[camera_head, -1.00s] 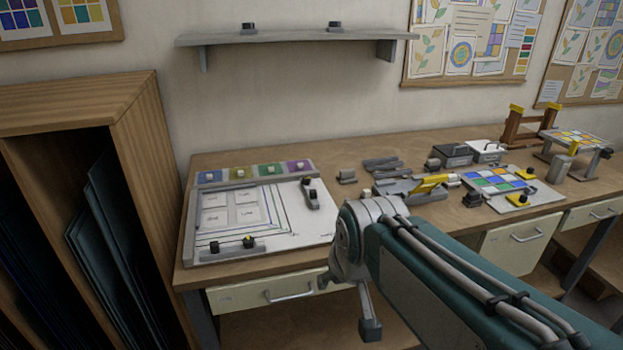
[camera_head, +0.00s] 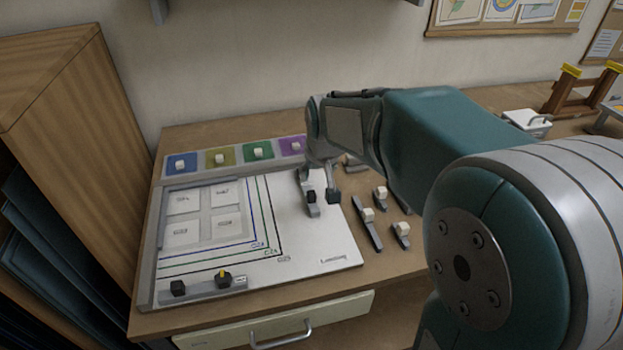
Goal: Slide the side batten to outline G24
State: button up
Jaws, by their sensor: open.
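Blue, green and black outlines run around the four pale panes. The small label on the green outline (camera_head: 262,215) seems to read G24. A gap of bare board lies between the outlines and the batten.
A front batten (camera_head: 215,287) with black knobs and a yellow pin lies along the board's front edge. Coloured tiles with white knobs (camera_head: 221,158) line the back. Several loose grey pieces with white knobs (camera_head: 368,216) lie right of the board. A wooden rack (camera_head: 70,130) stands left.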

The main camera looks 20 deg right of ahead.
aim_at(311, 193)
jog(key=x, duration=1)
jog(key=shift+w+a+f, duration=0.1)
jog(key=shift+w+f, duration=0.05)
jog(key=shift+f, duration=0.2)
jog(key=shift+c, duration=0.3)
jog(key=shift+a, duration=0.1)
grip_shut()
